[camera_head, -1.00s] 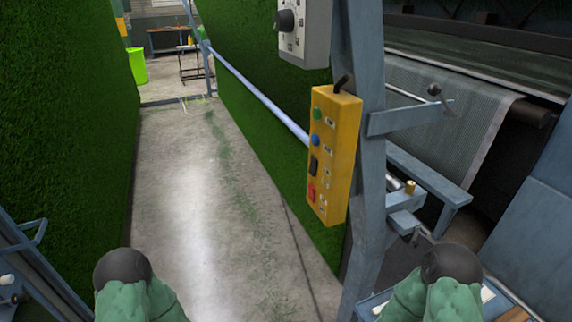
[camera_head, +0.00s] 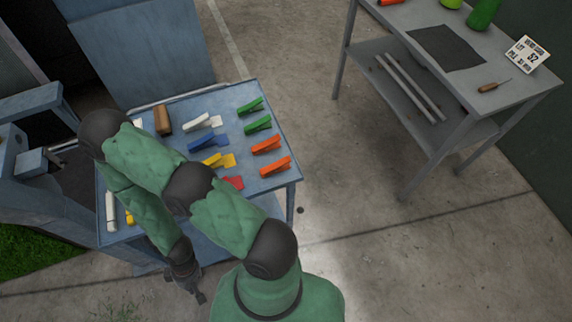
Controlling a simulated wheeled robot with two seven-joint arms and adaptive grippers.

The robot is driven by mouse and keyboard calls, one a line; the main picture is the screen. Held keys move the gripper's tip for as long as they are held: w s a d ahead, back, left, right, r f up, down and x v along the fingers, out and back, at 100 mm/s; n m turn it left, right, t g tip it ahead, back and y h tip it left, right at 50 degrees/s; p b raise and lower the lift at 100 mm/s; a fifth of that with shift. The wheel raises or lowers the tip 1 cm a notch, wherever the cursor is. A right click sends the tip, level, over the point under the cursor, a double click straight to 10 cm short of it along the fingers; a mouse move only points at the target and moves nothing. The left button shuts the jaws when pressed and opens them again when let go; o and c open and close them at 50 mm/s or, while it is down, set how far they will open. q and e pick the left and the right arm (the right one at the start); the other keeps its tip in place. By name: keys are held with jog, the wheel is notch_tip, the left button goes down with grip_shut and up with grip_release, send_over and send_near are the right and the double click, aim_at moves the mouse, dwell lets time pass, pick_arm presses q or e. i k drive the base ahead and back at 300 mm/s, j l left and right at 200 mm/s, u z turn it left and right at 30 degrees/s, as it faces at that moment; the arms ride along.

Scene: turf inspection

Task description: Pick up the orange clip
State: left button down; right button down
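Two orange clips lie on the blue table (camera_head: 285,182) near its right edge: one orange clip (camera_head: 267,145) and, just in front of it, a second orange clip (camera_head: 275,166). My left gripper is out of view.
Green (camera_head: 257,124), blue (camera_head: 207,143), white (camera_head: 203,122), yellow (camera_head: 219,160) and red (camera_head: 233,182) clips share the table, with a brown block (camera_head: 162,119). A grey workbench (camera_head: 400,20) stands at upper right. Open concrete floor (camera_head: 345,200) lies between.

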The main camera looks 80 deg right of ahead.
aim_at(282, 164)
jog(key=z, duration=0.5)
jog(key=k+z, duration=0.1)
jog(key=z, duration=0.9)
jog(key=k+z, duration=0.1)
jog(key=z, duration=0.4)
jog(key=l+z, duration=0.1)
jog(key=z, duration=0.4)
jog(key=j+z, duration=0.3)
jog(key=k+j+z, duration=0.15)
jog(key=z, duration=0.2)
jog(key=j, duration=0.1)
